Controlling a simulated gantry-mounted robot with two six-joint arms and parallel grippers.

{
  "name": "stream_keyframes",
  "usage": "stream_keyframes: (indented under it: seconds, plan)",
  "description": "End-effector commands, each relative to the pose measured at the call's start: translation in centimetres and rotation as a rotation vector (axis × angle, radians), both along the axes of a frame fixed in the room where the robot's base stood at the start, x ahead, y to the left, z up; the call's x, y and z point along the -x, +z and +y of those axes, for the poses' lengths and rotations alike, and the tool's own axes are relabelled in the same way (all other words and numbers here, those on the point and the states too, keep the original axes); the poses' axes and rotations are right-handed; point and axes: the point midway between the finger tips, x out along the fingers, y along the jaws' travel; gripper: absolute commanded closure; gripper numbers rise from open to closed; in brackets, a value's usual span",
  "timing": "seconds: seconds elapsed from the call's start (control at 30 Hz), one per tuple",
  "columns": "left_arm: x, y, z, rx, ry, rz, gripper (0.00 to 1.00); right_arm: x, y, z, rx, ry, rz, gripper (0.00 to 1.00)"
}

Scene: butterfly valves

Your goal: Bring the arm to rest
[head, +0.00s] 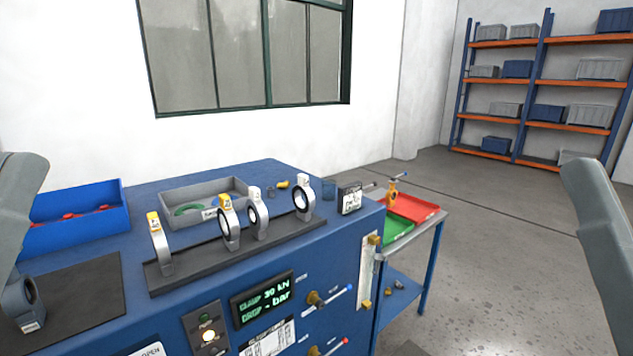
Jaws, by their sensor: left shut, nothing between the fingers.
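My left arm comes down along the left edge, and my left gripper (30,322) shows small and partly cut off at its lower end, over the black mat (85,290). It is shut and holds nothing. Of my right arm only a grey link shows at the right edge; its gripper is out of view. Several butterfly valves stand upright in a dark rack (200,275) on the blue bench. They include a yellow-tagged valve (162,250) at the left end and a white-tagged valve (303,200) at the right end.
A blue bin (85,235) and a grey tray (180,194) stand behind the rack. The bench front carries a lit display (263,298) and levers. A side cart holds a red tray (415,208) and a green tray (396,234). Open floor lies at right, before shelving (575,84).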

Motion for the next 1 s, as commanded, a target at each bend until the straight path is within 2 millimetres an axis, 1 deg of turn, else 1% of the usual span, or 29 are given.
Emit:
stream_keyframes:
  seconds: [0.03, 0.17, 0.2, 0.27, 0.3, 0.37, 0.4, 0.47, 0.5, 0.6, 0.7, 0.8, 0.9, 1.0]
  plan:
    - [0.1, 5.1, 0.0, -0.001, 0.003, -0.004, 1.00, 0.2, 5.3, 0.0, -0.001, 0.000, -0.010, 0.30]
    - [0.0, 10.6, 0.1, -0.002, 0.005, -0.003, 1.00, 0.2, 10.8, 0.0, -0.001, 0.000, -0.010, 0.30]
    - [0.0, 12.4, 0.1, -0.002, 0.006, -0.003, 1.00, 0.2, 12.7, 0.0, -0.001, 0.000, -0.010, 0.30]
    - [0.0, 15.3, 0.1, -0.003, 0.006, -0.003, 1.00, 0.2, 15.6, 0.0, -0.001, 0.000, -0.009, 0.30]
    - [0.0, 17.3, 0.1, -0.002, 0.007, -0.003, 1.00, 0.2, 17.6, 0.0, -0.001, 0.000, -0.009, 0.30]
    - [0.0, 20.3, 0.1, -0.002, 0.007, -0.002, 1.00, 0.2, 20.5, 0.0, -0.001, 0.000, -0.009, 0.30]
    - [0.0, 22.2, 0.1, -0.003, 0.008, -0.002, 1.00, 0.2, 22.5, 0.0, -0.001, 0.000, -0.009, 0.30]
    - [0.0, 25.2, 0.1, -0.003, 0.008, -0.002, 1.00, 0.2, 25.4, 0.0, -0.001, 0.000, -0.009, 0.30]
    - [0.0, 27.1, 0.1, -0.003, 0.008, -0.002, 1.00, 0.2, 27.3, 0.0, -0.001, 0.000, -0.009, 0.30]
    - [-0.1, 31.6, 0.1, -0.003, 0.008, -0.002, 1.00, 0.2, 31.8, 0.0, -0.001, 0.000, -0.009, 0.30]
    - [-0.1, 34.7, 0.1, -0.003, 0.009, -0.002, 1.00, 0.2, 35.0, 0.0, -0.001, 0.000, -0.009, 0.30]
    - [-0.1, 36.4, 0.1, -0.003, 0.009, -0.002, 1.00, 0.2, 36.7, 0.0, -0.001, 0.000, -0.009, 0.30]
    - [-0.1, 36.8, 0.1, -0.003, 0.009, -0.002, 1.00, 0.2, 37.0, 0.0, -0.001, 0.000, -0.009, 0.30]
    - [-0.1, 36.5, 0.1, -0.003, 0.009, -0.002, 1.00, 0.1, 36.8, 0.0, 0.000, 0.000, -0.008, 0.30]
